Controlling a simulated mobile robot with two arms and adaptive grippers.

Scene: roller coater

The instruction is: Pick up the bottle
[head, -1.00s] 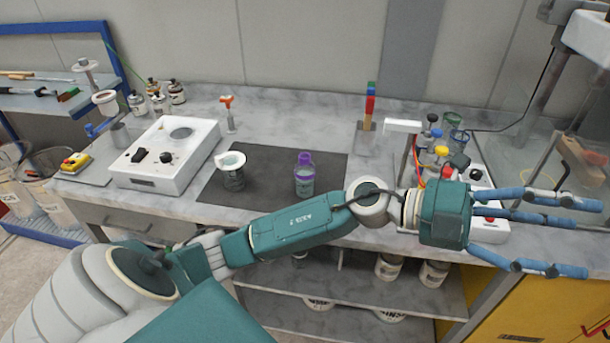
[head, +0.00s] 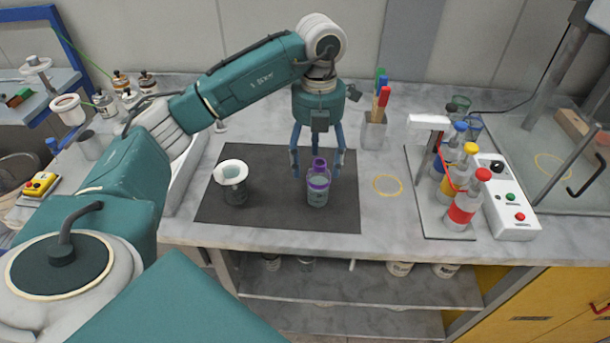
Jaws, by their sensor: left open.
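The bottle (head: 318,189) is clear with a purple cap and a purple band, and stands upright on the dark mat (head: 272,213). My left gripper (head: 318,172) points down just above and behind it. Its blue fingers are spread open to the left and right of the bottle's upper part. I cannot tell whether any finger touches the bottle. The third finger is partly hidden. My right gripper is not in view.
A beaker with a white funnel (head: 231,178) stands left of the bottle on the mat. To the right are a rack with coloured-cap bottles (head: 462,200) and a white control box (head: 508,205). A holder with coloured sticks (head: 374,132) stands behind.

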